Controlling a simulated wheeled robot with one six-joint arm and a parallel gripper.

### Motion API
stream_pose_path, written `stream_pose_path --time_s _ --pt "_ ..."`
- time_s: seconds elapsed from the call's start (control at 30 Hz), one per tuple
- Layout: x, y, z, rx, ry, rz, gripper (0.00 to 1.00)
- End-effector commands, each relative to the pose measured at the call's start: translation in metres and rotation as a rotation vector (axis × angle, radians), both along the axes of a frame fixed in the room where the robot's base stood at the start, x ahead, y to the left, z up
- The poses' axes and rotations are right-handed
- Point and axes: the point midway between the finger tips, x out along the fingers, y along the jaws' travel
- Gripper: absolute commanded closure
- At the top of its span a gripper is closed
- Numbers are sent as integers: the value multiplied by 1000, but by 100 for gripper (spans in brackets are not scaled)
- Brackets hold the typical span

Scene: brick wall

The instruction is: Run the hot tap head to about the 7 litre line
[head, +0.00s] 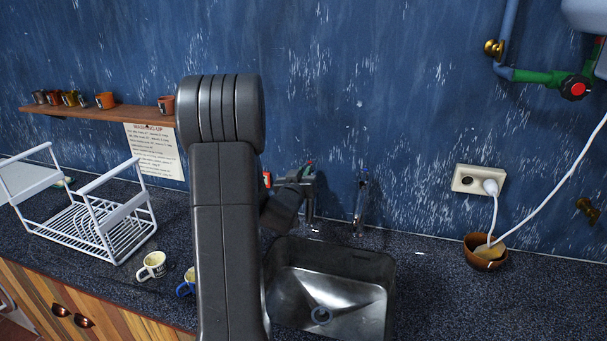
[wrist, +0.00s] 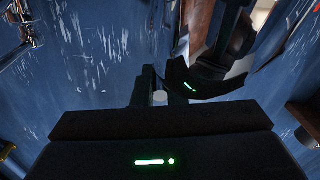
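Two taps stand against the wall behind the metal sink (head: 340,290). The right tap (head: 361,203) has a blue mark at its top and stands clear of my gripper. The left tap (head: 310,207) is partly hidden by my gripper (head: 303,176), which is at its upper part; a small red mark shows there. In the wrist view, a small pale round thing (wrist: 160,98) shows between the dark finger parts of my gripper (wrist: 159,85). Whether the fingers touch the tap or are closed on it is unclear. No litre line is readable. No running water is visible.
My arm hides the middle of the counter. A white dish rack (head: 100,225) and a cream mug (head: 152,265) are at left, a blue mug (head: 187,283) beside my arm. At right are a brown bowl (head: 486,251), a socket (head: 479,181) with a white cable, and a red-knobbed valve (head: 575,88).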

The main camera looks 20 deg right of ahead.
Motion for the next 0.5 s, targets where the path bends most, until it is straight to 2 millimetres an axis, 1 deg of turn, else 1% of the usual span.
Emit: stream_pose_path --time_s 0.27,0.5 --pt "-1 -1 -2 0 0 8 100" --pt "-3 -3 -5 -2 -3 59 100"
